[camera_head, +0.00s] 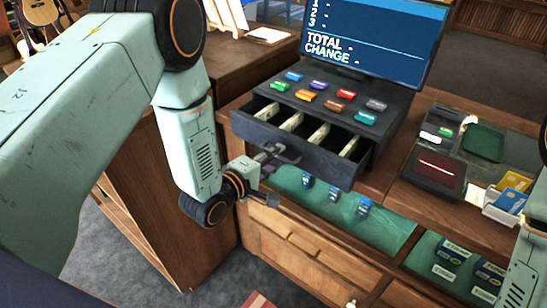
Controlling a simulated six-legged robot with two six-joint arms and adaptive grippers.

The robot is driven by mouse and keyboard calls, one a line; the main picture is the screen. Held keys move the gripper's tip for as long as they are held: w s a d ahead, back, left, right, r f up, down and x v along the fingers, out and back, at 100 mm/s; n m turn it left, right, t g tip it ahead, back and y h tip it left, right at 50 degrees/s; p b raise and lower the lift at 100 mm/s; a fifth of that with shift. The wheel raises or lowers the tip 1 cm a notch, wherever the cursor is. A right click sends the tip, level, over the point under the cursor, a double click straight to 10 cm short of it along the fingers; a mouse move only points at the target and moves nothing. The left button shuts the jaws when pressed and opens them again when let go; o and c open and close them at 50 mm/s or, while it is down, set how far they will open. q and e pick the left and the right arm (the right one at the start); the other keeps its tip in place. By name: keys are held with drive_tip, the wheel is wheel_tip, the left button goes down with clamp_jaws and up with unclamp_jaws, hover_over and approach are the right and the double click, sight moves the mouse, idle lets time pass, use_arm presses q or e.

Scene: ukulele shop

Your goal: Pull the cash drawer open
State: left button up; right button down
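The cash drawer (315,158) is a dark grey drawer below the register's key panel (325,100). It stands out from the register, and banknotes show in its compartments. My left gripper (271,176) is at the left part of the drawer's front, low down, with its fingers spread apart. The upper finger is close to the drawer front; I cannot tell whether it touches. No object shows between the fingers. A drawer handle cannot be made out clearly beside the dark finger parts. Part of my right arm shows at the lower right edge; its gripper is out of frame.
The register screen (375,40) reads TOTAL and CHANGE. A card terminal (435,168) and a card holder (505,200) stand to the right on the wooden counter. Small blue boxes (335,195) sit on a green shelf below the drawer. Wooden drawers (300,255) are underneath.

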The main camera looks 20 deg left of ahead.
use_arm(q)
drive_tip(key=shift+c, duration=0.3)
drive_tip(key=shift+s+d, duration=0.1)
drive_tip(key=shift+d, duration=0.1)
drive_tip(key=c, duration=0.3)
drive_tip(key=shift+a, duration=0.1)
clamp_jaws()
drive_tip(key=shift+r, duration=0.1)
